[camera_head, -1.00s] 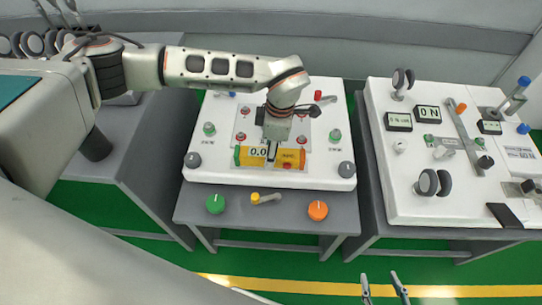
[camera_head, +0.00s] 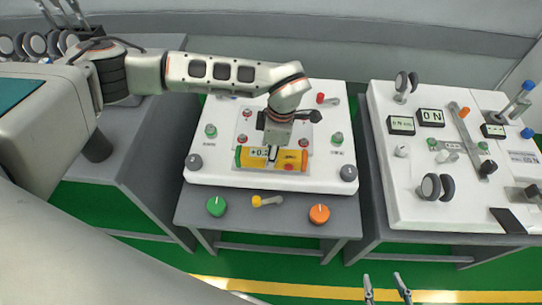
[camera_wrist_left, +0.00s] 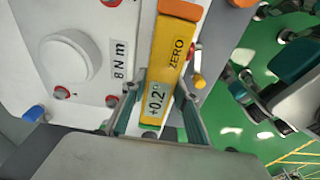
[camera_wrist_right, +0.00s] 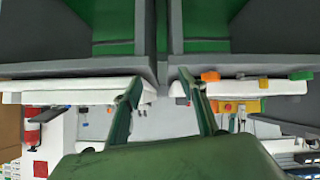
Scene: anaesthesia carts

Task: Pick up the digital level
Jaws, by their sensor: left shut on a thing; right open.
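In the left wrist view the level (camera_wrist_left: 168,52) runs between the two fingers (camera_wrist_left: 163,88), with ZERO printed beyond the display. I cannot tell whether it touches the panel. My right gripper (camera_head: 387,282) is open and empty at the bottom of the head view, away from the carts.
The middle cart's white panel (camera_head: 205,175) carries red and green knobs and dark round knobs. Green (camera_head: 216,206) and orange (camera_head: 319,214) dials and a yellow lever (camera_head: 266,201) sit on the ledge in front. The right cart (camera_head: 400,200) holds small displays and knobs. Green floor is clear in front.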

